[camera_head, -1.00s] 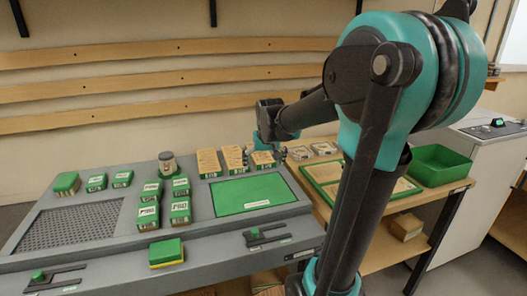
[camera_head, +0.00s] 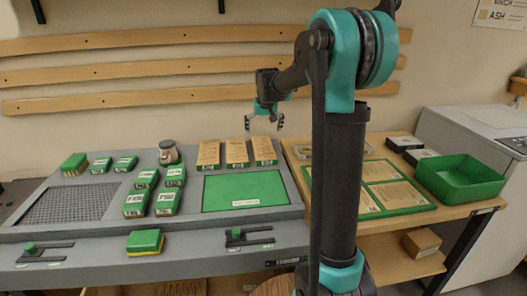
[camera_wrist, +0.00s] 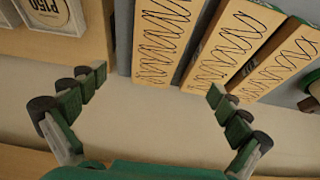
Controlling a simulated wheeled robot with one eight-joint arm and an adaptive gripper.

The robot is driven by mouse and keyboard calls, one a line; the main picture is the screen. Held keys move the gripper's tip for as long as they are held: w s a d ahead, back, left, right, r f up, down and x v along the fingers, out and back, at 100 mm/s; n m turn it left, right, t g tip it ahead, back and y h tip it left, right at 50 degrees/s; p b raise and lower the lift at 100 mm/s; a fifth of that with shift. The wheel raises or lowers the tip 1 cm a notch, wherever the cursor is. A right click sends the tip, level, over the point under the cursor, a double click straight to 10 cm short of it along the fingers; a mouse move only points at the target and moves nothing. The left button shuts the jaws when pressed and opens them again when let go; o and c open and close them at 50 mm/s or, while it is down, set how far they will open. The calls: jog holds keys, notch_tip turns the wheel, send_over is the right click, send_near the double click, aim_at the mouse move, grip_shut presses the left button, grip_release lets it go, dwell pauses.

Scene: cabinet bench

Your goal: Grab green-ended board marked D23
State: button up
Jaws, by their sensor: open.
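Three wooden boards with green front ends stand side by side at the back of the grey bench: a left board (camera_head: 208,152), a middle board (camera_head: 236,152) and a right board (camera_head: 264,149). Their end marks are too small to read, so I cannot tell which is D23. My gripper (camera_head: 266,122) is open and empty, raised above and behind the right board. In the wrist view my gripper (camera_wrist: 157,84) has its fingers spread. Wooden boards with dark wavy lines (camera_wrist: 160,38) lie beyond the fingertips there, apart from them.
A green mat (camera_head: 245,190) lies in front of the boards. Several green labelled blocks (camera_head: 164,202) and a jar (camera_head: 168,152) stand to the left. A green bin (camera_head: 460,182) and a framed green tray (camera_head: 402,207) are on the wooden table at right. A wall stands close behind.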

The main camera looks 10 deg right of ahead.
send_over(263, 147)
jog(key=s, duration=0.3)
jog(key=f, duration=0.5)
jog(key=shift+w+a, duration=0.2)
jog(key=shift+w, duration=0.05)
jog(key=shift+d+x, duration=0.15)
jog(key=shift+x, duration=1.15)
jog(key=shift+d+x, duration=0.1)
jog(key=shift+x, duration=1.2)
jog(key=shift+c, duration=0.6)
jog(key=c, duration=1.3)
jog(key=shift+c, duration=0.2)
